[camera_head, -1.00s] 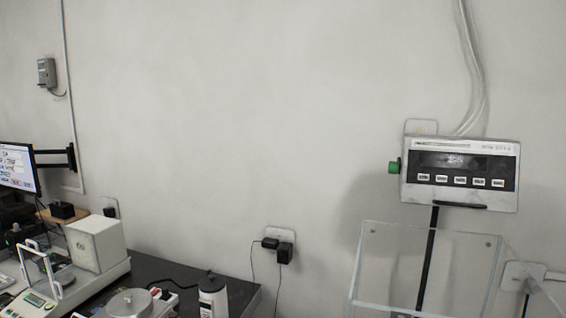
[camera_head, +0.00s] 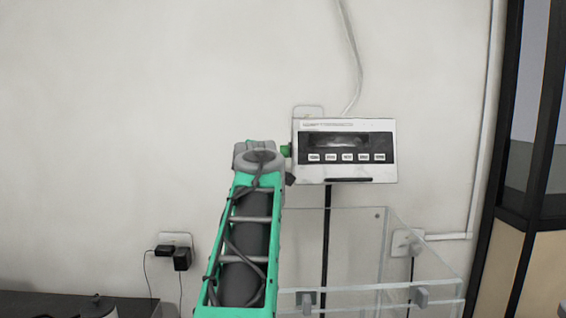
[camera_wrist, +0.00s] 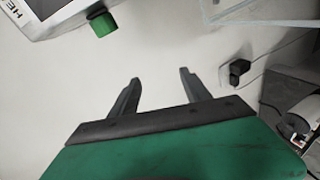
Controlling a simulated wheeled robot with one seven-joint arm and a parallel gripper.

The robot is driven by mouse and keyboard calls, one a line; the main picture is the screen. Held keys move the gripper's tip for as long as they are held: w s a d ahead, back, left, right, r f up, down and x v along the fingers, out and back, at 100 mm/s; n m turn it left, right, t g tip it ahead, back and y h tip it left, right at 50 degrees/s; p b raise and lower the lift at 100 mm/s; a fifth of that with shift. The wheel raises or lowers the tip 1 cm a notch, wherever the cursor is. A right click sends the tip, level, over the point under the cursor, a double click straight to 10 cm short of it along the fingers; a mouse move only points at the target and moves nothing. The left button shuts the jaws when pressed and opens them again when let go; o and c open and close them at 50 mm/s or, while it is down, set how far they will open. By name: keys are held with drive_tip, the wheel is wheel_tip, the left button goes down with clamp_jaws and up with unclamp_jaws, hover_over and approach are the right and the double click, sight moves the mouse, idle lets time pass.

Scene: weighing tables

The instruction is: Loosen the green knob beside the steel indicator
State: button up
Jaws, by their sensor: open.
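The steel indicator (camera_head: 345,178) is mounted on a dark post in front of the wall, with a dark display and a row of buttons. The green knob (camera_head: 286,150) sits on its left side, partly hidden behind the end of my arm in the head view. In the wrist view the knob (camera_wrist: 103,24) shows at the upper left, against the edge of the indicator (camera_wrist: 55,12). My gripper (camera_wrist: 159,75) is open and empty, its two dark fingers apart from the knob, with bare wall between them.
A clear acrylic box (camera_head: 345,235) stands below the indicator. A wall outlet with black plugs (camera_head: 173,256) is at lower left, and another outlet (camera_head: 407,242) is at right. A dark-framed partition (camera_head: 515,180) stands at far right.

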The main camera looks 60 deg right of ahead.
sight(284, 152)
drive_tip(key=s+d+r, duration=0.1)
drive_tip(key=s+d, duration=0.1)
drive_tip(key=s+d+r+h, duration=0.1)
drive_tip(key=s+d, duration=0.1)
drive_tip(key=s+d+r+g+h, duration=0.1)
drive_tip(key=s+d+r, duration=0.1)
drive_tip(key=s, duration=0.1)
drive_tip(key=shift+d+n, duration=0.25)
drive_tip(key=shift+n, duration=0.15)
drive_tip(key=p+x, duration=0.3)
drive_tip(key=x, duration=0.3)
drive_tip(key=shift+r, duration=0.15)
drive_tip(key=shift+w+d, duration=0.25)
drive_tip(key=shift+d, duration=0.15)
drive_tip(key=shift+c, duration=0.4)
clamp_jaws()
